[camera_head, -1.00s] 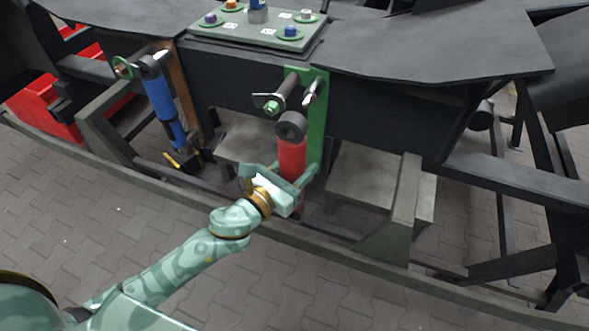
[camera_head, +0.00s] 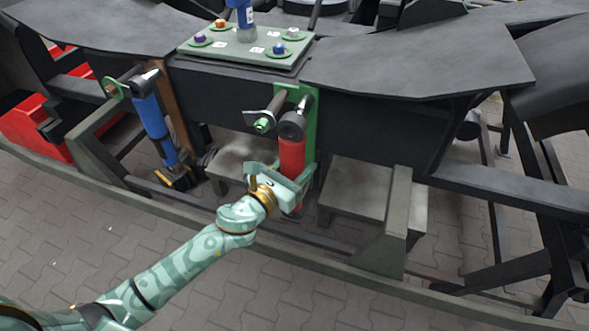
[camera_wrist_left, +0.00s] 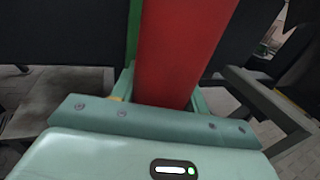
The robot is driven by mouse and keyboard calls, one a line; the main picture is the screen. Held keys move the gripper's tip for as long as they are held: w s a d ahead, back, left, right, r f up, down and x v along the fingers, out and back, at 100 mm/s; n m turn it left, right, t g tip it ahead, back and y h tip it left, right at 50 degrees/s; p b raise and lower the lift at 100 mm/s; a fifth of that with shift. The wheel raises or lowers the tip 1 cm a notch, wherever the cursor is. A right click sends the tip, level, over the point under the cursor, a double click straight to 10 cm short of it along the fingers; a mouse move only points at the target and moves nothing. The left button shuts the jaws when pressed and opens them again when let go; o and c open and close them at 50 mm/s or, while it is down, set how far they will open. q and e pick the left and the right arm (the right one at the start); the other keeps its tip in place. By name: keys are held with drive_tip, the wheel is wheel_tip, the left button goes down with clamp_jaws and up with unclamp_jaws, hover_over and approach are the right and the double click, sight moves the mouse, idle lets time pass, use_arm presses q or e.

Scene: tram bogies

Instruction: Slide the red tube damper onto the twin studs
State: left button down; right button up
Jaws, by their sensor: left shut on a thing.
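The red tube damper (camera_head: 291,155) stands nearly upright against the green bracket plate (camera_head: 310,140). My left gripper (camera_head: 282,180) is shut around its lower body. In the left wrist view the red tube (camera_wrist_left: 182,50) rises between the fingers. The damper's black upper eye (camera_head: 292,125) overlaps the right upper stud, which is now mostly hidden; I cannot tell how far the eye is on it. The left upper stud (camera_head: 272,110) carries a green tip and a small flag-like piece. My right gripper is not in view.
A blue damper (camera_head: 154,125) hangs on a brown post (camera_head: 178,110) at left. A green plate (camera_head: 245,48) with coloured bolts lies on top of the frame. A grey rail (camera_head: 330,262) crosses in front beneath my arm. Paved floor is clear in front.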

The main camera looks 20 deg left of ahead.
use_arm(q)
drive_tip(key=w, duration=0.2)
drive_tip(key=shift+w+r, duration=0.15)
drive_tip(key=shift+w, duration=0.25)
drive_tip(key=shift+r, duration=0.1)
idle(0.3)
drive_tip(key=c, duration=0.7)
unclamp_jaws()
drive_tip(key=shift+w, duration=0.1)
drive_tip(key=shift+o, duration=0.2)
drive_tip(key=b+v, duration=0.1)
drive_tip(key=v, duration=1.5)
drive_tip(key=shift+s, duration=0.3)
